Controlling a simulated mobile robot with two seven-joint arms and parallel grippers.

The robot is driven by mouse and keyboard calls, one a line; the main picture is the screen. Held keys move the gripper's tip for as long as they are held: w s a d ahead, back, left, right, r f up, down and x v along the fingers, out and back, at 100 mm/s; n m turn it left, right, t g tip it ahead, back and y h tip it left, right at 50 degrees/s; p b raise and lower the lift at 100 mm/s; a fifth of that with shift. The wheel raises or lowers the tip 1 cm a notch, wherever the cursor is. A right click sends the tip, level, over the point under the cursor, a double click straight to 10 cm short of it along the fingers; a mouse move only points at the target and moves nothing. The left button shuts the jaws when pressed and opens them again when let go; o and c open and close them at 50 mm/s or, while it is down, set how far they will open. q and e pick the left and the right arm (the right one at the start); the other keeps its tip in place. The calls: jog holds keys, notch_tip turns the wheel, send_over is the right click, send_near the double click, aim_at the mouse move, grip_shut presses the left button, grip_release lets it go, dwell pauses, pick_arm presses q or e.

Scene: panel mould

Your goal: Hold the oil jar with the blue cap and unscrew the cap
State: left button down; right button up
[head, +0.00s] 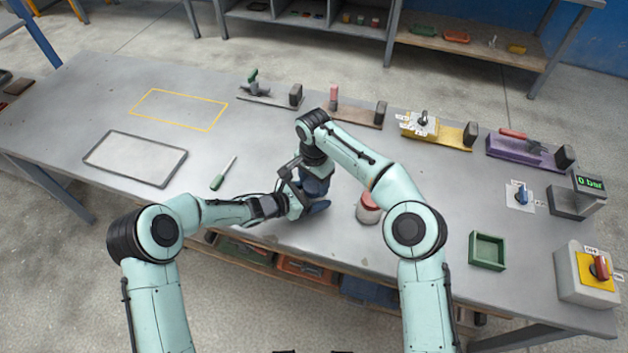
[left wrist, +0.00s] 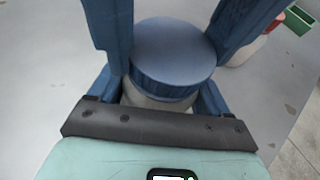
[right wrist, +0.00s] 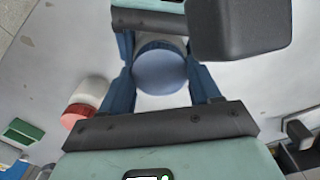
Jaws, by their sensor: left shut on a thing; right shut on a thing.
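The oil jar with the blue cap stands at the front middle of the table, mostly hidden by my grippers in the head view. In the left wrist view its blue cap (left wrist: 174,52) sits on the pale jar body (left wrist: 158,98). My left gripper (head: 304,205) is shut on the jar body from the side. My right gripper (head: 315,183) comes from above and is shut on the cap, with a finger on either side. The cap also shows between the right fingers in the right wrist view (right wrist: 160,72). Whether the thread is loose cannot be seen.
A jar with a red cap (head: 368,207) stands just right of the grippers. A green-handled screwdriver (head: 222,174) lies to the left, by a framed grey panel (head: 134,160). A green tray (head: 487,251) is at the right.

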pick_arm(q)
jog(key=shift+a, duration=0.1)
jog(key=shift+w+a, duration=0.1)
jog(key=shift+w, duration=0.05)
pick_arm(e)
jog(key=n, duration=0.6)
jog(key=shift+d, duration=0.1)
jog(key=o, duration=1.2)
pick_arm(q)
jog(key=shift+s+d, duration=0.2)
pick_arm(e)
jog(key=shift+a+r, duration=0.1)
jog(key=shift+a, duration=0.1)
